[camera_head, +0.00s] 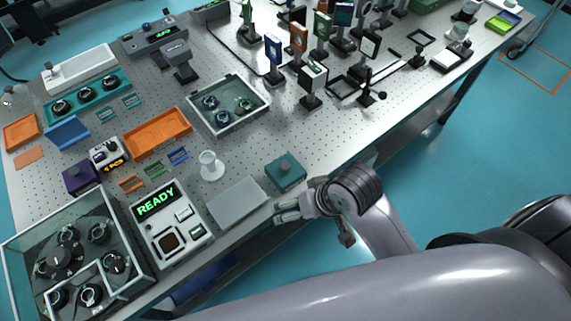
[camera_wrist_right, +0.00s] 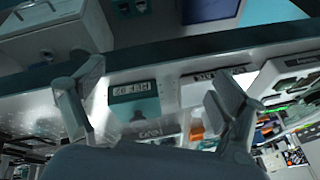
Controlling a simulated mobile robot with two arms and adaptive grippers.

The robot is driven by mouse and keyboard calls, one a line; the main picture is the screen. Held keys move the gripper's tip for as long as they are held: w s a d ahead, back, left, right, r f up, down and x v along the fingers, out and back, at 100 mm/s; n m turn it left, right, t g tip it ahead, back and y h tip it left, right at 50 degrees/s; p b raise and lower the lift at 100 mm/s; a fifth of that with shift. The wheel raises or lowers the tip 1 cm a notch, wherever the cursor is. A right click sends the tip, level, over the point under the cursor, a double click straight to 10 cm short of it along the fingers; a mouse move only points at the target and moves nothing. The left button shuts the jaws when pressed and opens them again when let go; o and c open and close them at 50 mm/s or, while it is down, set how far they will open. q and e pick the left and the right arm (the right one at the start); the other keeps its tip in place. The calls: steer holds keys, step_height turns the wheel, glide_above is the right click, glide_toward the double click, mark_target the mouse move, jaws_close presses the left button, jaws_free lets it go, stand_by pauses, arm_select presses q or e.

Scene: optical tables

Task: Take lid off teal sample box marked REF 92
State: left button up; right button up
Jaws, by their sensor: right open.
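The teal sample box (camera_head: 286,172) sits near the front edge of the optical table, with a knob on its lid; the lid appears to be on. In the right wrist view the teal box (camera_wrist_right: 135,103) shows a pale label, whose text I cannot read surely. My right gripper (camera_head: 284,211) is open and empty at the table's front edge, just in front of the box and apart from it. In the right wrist view its two fingers (camera_wrist_right: 155,76) are spread wide, with the box beyond and between them. My left gripper is not in view.
A flat grey plate (camera_head: 237,203) lies left of the box. A small white glass-like vessel (camera_head: 211,165) stands behind the plate. A device reading READY (camera_head: 168,223) is further left, and a clear-walled tray (camera_head: 228,103) is behind. Bare perforated table lies right of the box.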

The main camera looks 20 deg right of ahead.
steer(key=w+a+r+m+g, duration=0.2)
steer(key=w+a+r+m, duration=0.3)
steer(key=w+a+r, duration=0.25)
steer(key=w+d+r+m+g+h, duration=0.25)
steer(key=w+d+r+m, duration=0.25)
steer(key=d+r+m, duration=0.3)
steer(key=m+p, duration=0.1)
steer(key=p, duration=0.1)
glide_above(286, 166)
steer(key=shift+t, duration=0.35)
step_height(286, 166, down, 11)
steer(key=shift+s+a+r, duration=0.1)
steer(key=shift+a, duration=0.05)
steer(key=shift+w+f+p, duration=0.15)
steer(key=shift+f+p, duration=0.15)
steer(key=shift+f, duration=1.05)
steer(key=shift+w+f+p, duration=0.1)
steer(key=shift+f+p, duration=0.15)
steer(key=shift+f, duration=1.1)
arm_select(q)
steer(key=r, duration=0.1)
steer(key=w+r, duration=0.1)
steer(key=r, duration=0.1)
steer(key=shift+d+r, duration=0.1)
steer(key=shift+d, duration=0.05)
arm_select(e)
steer(key=shift+c, duration=0.4)
